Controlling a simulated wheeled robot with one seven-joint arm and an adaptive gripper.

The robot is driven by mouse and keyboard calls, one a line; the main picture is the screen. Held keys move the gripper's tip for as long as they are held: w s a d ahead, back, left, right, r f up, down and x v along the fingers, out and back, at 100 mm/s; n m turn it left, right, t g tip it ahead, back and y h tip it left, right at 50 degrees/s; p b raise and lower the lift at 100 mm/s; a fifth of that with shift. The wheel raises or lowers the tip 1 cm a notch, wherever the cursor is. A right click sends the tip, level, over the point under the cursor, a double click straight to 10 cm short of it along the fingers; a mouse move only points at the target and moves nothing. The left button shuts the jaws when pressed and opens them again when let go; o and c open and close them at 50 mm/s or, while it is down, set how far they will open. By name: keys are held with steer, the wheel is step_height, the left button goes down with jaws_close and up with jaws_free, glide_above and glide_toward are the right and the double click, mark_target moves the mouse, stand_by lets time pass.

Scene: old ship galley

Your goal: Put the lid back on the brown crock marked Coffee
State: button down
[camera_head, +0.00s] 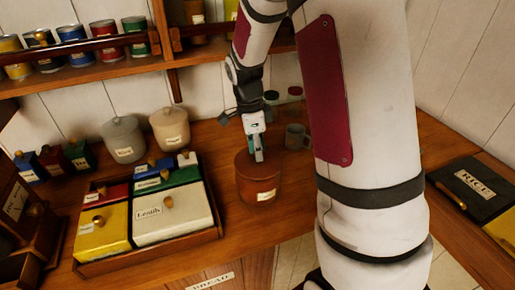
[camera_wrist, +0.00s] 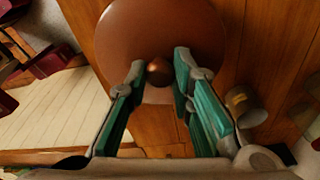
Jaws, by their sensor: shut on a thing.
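The brown crock (camera_head: 257,191) with a pale label stands on the wooden counter, right of the tray of tins. Its label is too small to read. The brown round lid (camera_wrist: 165,25) with a small round knob (camera_wrist: 158,70) fills the top of the wrist view. My gripper (camera_head: 258,156) points down over the crock. In the wrist view my gripper (camera_wrist: 158,68) has its green-padded fingers on either side of the knob, shut on the lid. The lid appears at the crock's mouth; I cannot tell whether it is fully seated.
A grey mug (camera_head: 296,137) stands close behind the crock on the right, near small jars (camera_head: 295,93). A wooden tray (camera_head: 150,254) of coloured lidded tins is on the left. Two pale crocks (camera_head: 124,140) (camera_head: 170,130) stand behind it. A shelf of cans runs above.

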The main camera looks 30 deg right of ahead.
steer(key=c, duration=1.3)
jaws_free()
steer(key=o, duration=0.5)
steer(key=shift+c, duration=0.2)
steer(key=shift+r+p, duration=1.05)
steer(key=shift+r, duration=2.45)
